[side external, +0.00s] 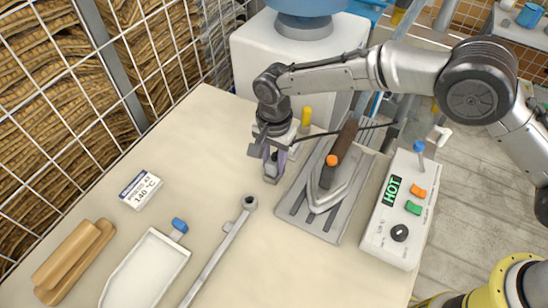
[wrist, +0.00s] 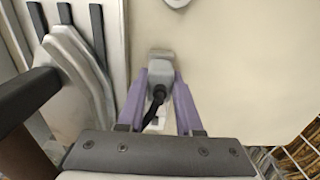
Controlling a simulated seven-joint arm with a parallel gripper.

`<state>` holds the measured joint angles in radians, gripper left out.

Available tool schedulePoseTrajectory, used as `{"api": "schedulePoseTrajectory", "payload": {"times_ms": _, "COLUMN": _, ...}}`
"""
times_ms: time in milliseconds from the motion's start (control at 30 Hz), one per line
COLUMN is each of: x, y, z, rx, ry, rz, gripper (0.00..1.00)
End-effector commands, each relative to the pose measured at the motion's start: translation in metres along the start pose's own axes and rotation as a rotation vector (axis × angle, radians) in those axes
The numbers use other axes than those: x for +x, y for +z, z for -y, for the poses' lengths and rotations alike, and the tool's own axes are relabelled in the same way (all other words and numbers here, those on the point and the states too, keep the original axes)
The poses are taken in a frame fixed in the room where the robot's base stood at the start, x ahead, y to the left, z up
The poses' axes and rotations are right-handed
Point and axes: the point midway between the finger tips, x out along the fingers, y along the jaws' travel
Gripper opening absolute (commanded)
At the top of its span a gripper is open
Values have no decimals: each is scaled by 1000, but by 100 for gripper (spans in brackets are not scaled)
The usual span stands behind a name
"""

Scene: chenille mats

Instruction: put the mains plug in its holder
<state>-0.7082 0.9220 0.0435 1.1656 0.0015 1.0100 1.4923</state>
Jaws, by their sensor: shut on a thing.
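My gripper (side external: 272,158) points down over the cream table, left of the iron's rest. It also shows in the wrist view (wrist: 160,88), where its purple fingers are shut on the grey mains plug (wrist: 158,73). A black cable runs from the plug back towards my wrist. A darker grey block (wrist: 160,55) shows just past the plug, and low under the fingertips in the side view (side external: 271,173). I cannot tell whether this block is the holder or part of the plug, nor whether the plug is seated. The plug's underside is hidden.
The iron (side external: 338,155) with its brown handle stands on a grey rest (side external: 300,210) close by on the right. A control box (side external: 385,235) reads HOT. A metal bar (side external: 225,245), white tray (side external: 160,245) and temperature card (side external: 140,190) lie on the left. Wire mesh borders the left.

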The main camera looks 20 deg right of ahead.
Motion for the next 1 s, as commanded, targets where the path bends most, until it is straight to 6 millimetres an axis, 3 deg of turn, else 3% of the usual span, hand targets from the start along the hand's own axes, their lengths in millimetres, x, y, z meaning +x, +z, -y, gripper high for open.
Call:
{"api": "schedulePoseTrajectory", "payload": {"times_ms": 333, "x": 8, "y": 0, "z": 0, "rx": 0, "ry": 0, "rz": 0, "gripper": 0}}
{"api": "schedulePoseTrajectory", "payload": {"times_ms": 367, "x": 8, "y": 0, "z": 0, "rx": 0, "ry": 0, "rz": 0, "gripper": 40}}
{"api": "schedulePoseTrajectory", "payload": {"times_ms": 533, "x": 8, "y": 0, "z": 0, "rx": 0, "ry": 1, "rz": 0, "gripper": 69}}
{"api": "schedulePoseTrajectory", "payload": {"times_ms": 867, "x": 6, "y": 0, "z": 0, "rx": 0, "ry": 0, "rz": 0, "gripper": 69}}
{"api": "schedulePoseTrajectory", "payload": {"times_ms": 1000, "x": -8, "y": 0, "z": 0, "rx": 0, "ry": -2, "rz": 0, "gripper": 69}}
